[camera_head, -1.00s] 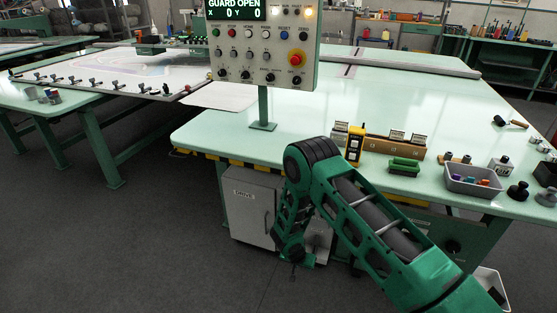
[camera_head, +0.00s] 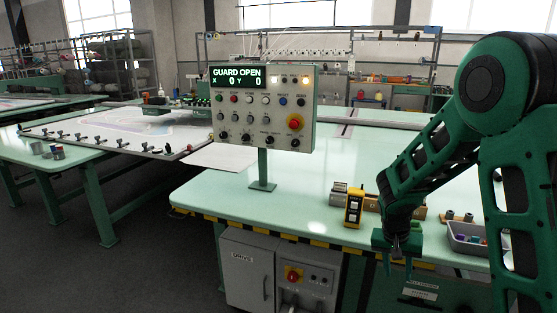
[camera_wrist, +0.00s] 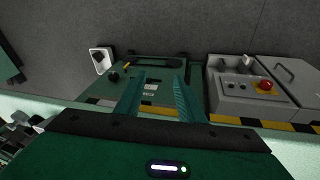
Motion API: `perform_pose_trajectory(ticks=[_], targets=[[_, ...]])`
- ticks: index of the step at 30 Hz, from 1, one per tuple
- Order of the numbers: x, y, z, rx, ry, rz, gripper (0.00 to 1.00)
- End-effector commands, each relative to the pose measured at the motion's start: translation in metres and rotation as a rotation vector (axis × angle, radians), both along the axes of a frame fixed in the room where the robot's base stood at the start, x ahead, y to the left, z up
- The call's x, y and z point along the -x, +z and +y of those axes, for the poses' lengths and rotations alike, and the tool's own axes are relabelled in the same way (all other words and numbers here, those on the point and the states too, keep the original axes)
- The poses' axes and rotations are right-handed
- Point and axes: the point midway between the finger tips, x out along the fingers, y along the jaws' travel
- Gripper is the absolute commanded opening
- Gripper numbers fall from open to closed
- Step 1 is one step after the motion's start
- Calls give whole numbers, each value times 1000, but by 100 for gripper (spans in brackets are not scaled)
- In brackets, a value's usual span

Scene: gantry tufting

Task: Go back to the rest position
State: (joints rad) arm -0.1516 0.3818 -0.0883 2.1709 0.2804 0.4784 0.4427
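My gripper (camera_head: 397,270) hangs in front of the table's front edge, at the right of the head view, with its fingers pointing down. In the wrist view its two green fingers (camera_wrist: 158,100) stand apart with nothing between them. My arm is folded up at the right and covers part of the tabletop. The control panel (camera_head: 262,107) stands on a post on the table and its display reads GUARD OPEN, X 0, Y 0.
The green table (camera_head: 235,200) has a yellow and black striped front edge. A yellow device (camera_head: 354,207) and a grey bin (camera_head: 465,240) stand near my arm. A frame table (camera_head: 100,133) is at left.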

Motion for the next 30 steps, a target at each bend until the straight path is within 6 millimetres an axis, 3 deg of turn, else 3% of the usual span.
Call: perform_pose_trajectory(ticks=[1, 6, 15, 24, 30], targets=[[14, 18, -12, -9, -12, 2, 35], [65, 63, -41, -41, -36, 33, 35], [169, 120, -71, -121, -63, 74, 35], [273, 150, -71, -220, -61, 94, 35], [318, 155, -62, -270, -50, 97, 35]])
